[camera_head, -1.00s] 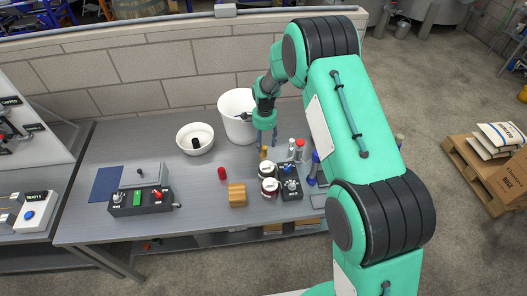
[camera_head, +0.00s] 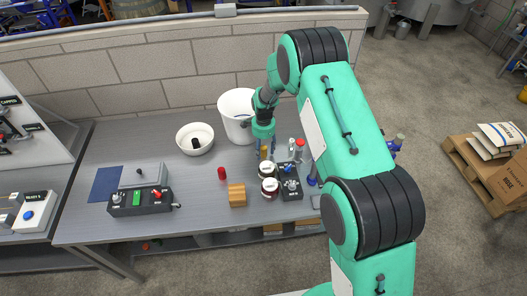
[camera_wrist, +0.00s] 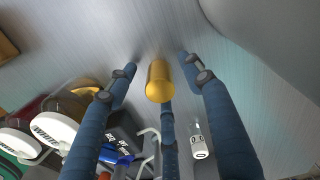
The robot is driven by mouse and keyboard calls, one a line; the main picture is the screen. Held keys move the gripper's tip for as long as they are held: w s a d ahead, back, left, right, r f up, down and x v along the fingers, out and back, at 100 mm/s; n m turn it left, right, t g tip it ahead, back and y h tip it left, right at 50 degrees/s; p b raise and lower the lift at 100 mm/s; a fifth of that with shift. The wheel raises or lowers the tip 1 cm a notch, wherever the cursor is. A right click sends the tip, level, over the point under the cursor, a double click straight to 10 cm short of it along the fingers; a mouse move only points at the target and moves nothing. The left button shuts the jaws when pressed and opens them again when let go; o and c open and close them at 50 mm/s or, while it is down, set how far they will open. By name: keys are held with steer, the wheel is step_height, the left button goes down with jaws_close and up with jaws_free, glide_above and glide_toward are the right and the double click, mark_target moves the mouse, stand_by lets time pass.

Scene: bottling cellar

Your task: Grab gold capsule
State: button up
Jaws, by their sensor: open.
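The gold capsule (camera_wrist: 159,82) is a small yellow-gold cylinder standing on the grey workbench. In the wrist view it shows between the blue fingers of my gripper (camera_wrist: 158,78). The fingers are spread to its left, right and lower side, with a visible gap at left and right. In the head view my gripper (camera_head: 266,152) points down at the capsule (camera_head: 264,153), which is partly covered by the fingers. I cannot tell whether any finger touches it.
A white bucket (camera_head: 236,105) stands close behind my gripper. A white bowl (camera_head: 194,130), red capsule (camera_head: 222,173) and wooden block (camera_head: 237,197) stand left.

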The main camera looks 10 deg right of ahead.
mark_target(263, 148)
steer(key=c, duration=0.7)
steer(key=shift+c, duration=0.2)
steer(key=shift+r+p, duration=0.4)
steer(key=shift+r, duration=4.6)
